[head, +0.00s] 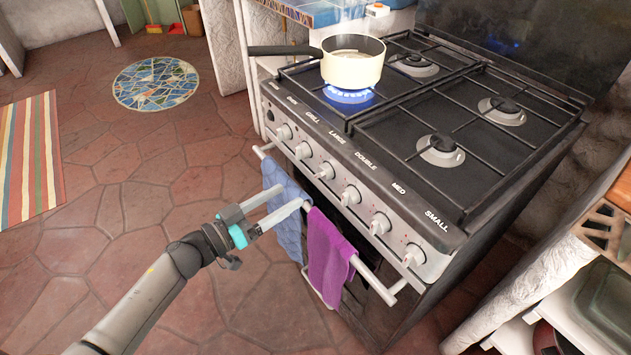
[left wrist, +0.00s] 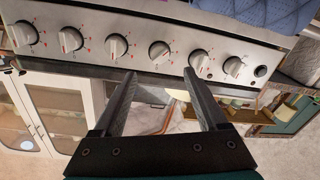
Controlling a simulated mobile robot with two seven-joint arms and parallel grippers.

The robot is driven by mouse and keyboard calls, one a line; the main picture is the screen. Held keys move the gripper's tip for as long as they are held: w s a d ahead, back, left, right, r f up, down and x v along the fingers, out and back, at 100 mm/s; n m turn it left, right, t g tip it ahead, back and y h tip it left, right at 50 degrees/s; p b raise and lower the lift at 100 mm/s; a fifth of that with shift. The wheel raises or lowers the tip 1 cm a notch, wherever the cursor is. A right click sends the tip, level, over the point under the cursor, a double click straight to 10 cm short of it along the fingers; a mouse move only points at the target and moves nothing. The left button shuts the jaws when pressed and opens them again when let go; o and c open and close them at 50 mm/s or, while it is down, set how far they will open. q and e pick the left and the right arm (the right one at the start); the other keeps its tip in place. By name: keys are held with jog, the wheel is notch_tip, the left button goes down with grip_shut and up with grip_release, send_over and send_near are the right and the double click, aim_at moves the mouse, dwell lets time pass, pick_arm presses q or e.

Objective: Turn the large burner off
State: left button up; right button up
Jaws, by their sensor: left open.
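My left gripper (head: 294,197) is open and empty, low in front of the panel, by the towels. My right gripper is out of view.
A towel rail (head: 375,283) runs across the stove front below the knobs, with a blue towel (head: 283,205) and a purple towel (head: 328,255) on it. The saucepan's dark handle points left. Open tiled floor (head: 130,200) lies to the left.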

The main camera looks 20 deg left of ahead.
aim_at(318, 177)
pick_arm(q)
jog(key=b+x, duration=0.2)
jog(key=x, duration=0.5)
jog(key=shift+w+d, duration=0.2)
jog(key=shift+w, duration=0.05)
jog(key=shift+w+d, duration=0.4)
jog(key=shift+w, duration=0.2)
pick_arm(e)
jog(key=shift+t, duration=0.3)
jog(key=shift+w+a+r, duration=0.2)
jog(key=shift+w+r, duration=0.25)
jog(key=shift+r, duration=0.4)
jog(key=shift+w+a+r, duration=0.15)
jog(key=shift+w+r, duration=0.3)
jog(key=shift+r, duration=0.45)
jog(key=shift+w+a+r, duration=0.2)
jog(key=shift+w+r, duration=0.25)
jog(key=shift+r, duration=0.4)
pick_arm(q)
grip_shut()
